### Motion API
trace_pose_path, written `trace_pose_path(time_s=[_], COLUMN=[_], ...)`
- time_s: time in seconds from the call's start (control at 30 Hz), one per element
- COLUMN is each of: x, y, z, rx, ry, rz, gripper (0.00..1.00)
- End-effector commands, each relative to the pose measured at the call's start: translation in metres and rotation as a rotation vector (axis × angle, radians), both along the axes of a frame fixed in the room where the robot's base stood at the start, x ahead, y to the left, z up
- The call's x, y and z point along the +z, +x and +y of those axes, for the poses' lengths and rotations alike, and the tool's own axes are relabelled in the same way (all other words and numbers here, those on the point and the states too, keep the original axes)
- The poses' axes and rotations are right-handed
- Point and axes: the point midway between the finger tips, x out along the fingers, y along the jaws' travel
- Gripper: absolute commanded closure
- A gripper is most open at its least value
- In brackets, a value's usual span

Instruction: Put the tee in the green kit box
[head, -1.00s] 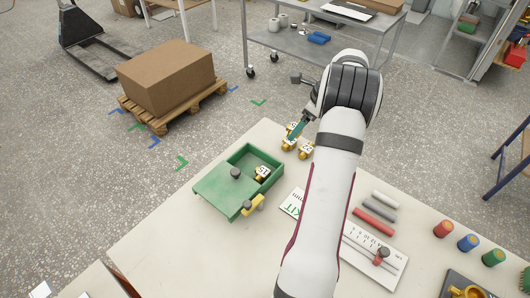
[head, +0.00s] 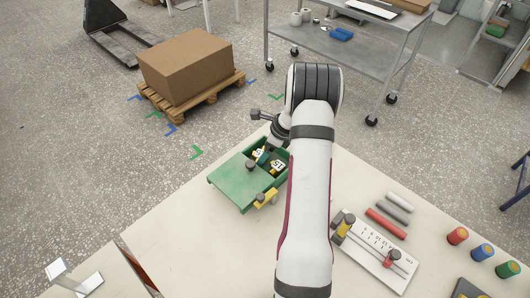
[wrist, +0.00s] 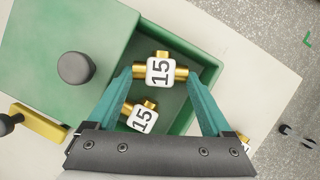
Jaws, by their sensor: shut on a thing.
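The green kit box (head: 240,190) stands on the table, with its lid (wrist: 50,60) covering part of it and one compartment open. A brass tee with a white "15" label (wrist: 160,72) is between my gripper's teal fingers (wrist: 161,74), over the open compartment; in the head view the held tee (head: 258,153) is at the box's far side. I cannot tell its exact height above the floor of the box. A second "15" tee (wrist: 140,118) lies inside the compartment, nearer the gripper's body; it shows in the head view (head: 277,166).
Another tee (wrist: 244,143) shows partly outside the box. A ruler plate (head: 375,250) and coloured cylinders (head: 457,236) lie at right.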

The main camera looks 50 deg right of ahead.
Motion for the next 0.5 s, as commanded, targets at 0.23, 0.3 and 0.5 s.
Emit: trace_pose_path(time_s=[0.23, 0.3, 0.5], x=[-0.0037, -0.0057, -0.0057], y=[-0.0001, -0.0002, -0.0003], z=[-0.0007, -0.0006, -0.0008], rx=[-0.001, -0.001, -0.001], ry=[-0.002, -0.002, -0.002], rz=[-0.001, -0.001, -0.001], gripper=[0.85, 0.85, 0.03])
